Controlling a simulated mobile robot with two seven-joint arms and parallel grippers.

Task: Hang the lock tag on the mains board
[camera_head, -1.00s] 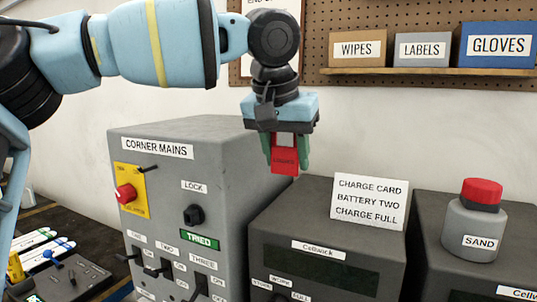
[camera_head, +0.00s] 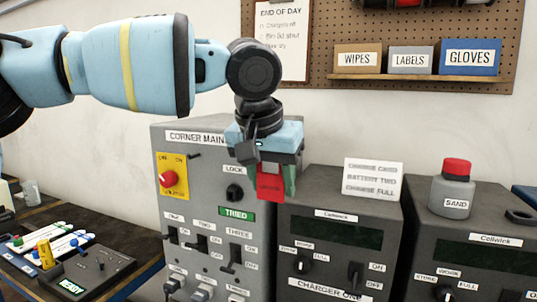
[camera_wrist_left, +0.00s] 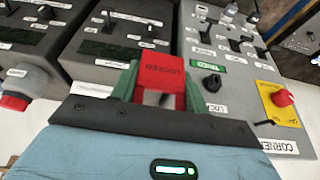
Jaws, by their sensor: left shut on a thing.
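My left gripper (camera_head: 270,180) is shut on the red lock tag (camera_head: 270,186). In the left wrist view the tag (camera_wrist_left: 161,72) reads LOCKED and sits between the green fingers. The grey mains board (camera_head: 205,200), labelled CORNER MAINS, stands just left of the gripper in the head view. Its black LOCK knob (camera_head: 234,193) is left of the tag and apart from it; the knob also shows in the left wrist view (camera_wrist_left: 212,83). A red rotary switch (camera_head: 168,179) sits on a yellow plate at the board's upper left. My right gripper is not in view.
Grey chargers (camera_head: 330,240) stand right of the board, with a white card (camera_head: 373,179) and a SAND bottle (camera_head: 452,188) on top. A shelf with boxes (camera_head: 411,60) hangs behind. A dark bench (camera_head: 95,232) with a tester lies at left.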

